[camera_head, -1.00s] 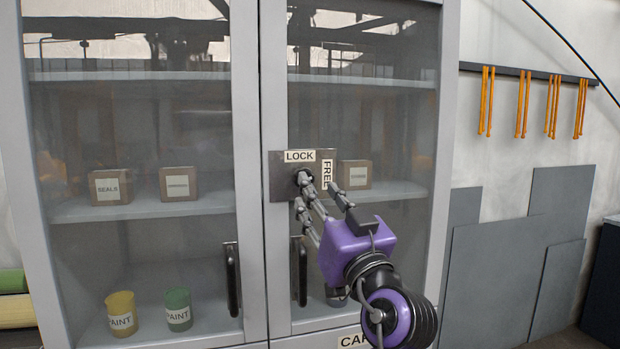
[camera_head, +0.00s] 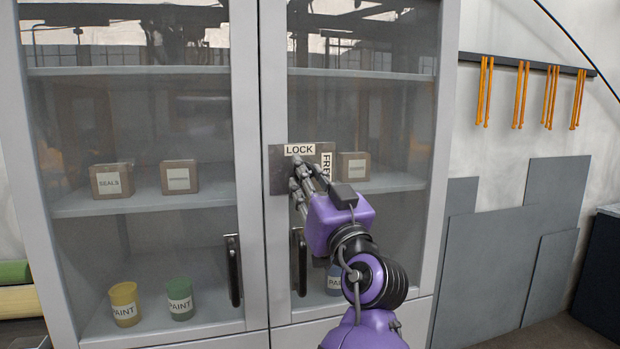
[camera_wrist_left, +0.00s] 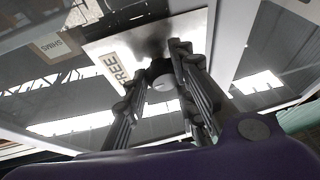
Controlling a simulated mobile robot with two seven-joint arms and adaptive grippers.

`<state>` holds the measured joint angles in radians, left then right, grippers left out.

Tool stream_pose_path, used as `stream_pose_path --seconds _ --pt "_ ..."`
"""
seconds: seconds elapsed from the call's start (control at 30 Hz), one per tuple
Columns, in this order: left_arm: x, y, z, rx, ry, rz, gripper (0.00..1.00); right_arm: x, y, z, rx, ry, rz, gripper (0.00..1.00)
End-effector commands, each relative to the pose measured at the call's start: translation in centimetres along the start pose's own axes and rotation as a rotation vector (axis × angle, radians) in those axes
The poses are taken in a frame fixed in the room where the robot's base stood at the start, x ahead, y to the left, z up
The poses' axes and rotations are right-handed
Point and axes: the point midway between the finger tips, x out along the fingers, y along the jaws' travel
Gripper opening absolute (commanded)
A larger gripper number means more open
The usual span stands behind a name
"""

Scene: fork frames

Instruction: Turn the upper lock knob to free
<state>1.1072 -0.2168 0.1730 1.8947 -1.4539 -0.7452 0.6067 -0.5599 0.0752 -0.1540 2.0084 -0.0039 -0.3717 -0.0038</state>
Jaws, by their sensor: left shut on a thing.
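The lock plate (camera_head: 279,178) is a dark grey square on the cabinet's right door frame, with a LOCK label (camera_head: 299,149) on top and a FREE label (camera_head: 327,166) at its right. My left gripper (camera_head: 302,176), purple with grey fingers, reaches up to the plate from the lower right. Its fingers cover the knob in the head view. In the left wrist view the round grey knob (camera_wrist_left: 163,86) sits between the fingers, which are shut on it, close to the FREE label (camera_wrist_left: 122,66). The knob's pointing direction is not clear. My right gripper is not in view.
Two black door handles, left (camera_head: 233,270) and right (camera_head: 299,262), hang below the plate; the right one is close beside my gripper. Boxes and paint pots (camera_head: 124,304) stand behind the glass. Grey panels (camera_head: 505,265) lean on the wall at the right.

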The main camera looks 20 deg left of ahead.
Motion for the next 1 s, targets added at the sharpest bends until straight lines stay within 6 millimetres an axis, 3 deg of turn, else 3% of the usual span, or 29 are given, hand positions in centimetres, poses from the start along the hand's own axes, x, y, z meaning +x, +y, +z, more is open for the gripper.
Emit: stream_pose_path --seconds 0.3,0.63,0.67,0.73,1.0 --pt "0.0 0.0 -0.2 0.19 0.027 0.086 0.0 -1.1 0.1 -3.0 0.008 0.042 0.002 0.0" --pt "-0.2 0.2 0.3 0.22 0.029 0.101 0.0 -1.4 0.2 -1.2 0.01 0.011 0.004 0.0" --pt "-0.2 0.2 0.3 0.219 0.029 0.101 0.26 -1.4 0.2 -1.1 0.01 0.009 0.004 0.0" --pt "-0.2 0.2 0.3 0.219 0.029 0.101 0.35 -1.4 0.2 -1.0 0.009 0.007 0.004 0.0" --pt "-0.1 0.0 0.2 0.219 0.028 0.096 0.38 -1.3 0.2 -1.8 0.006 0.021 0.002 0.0"
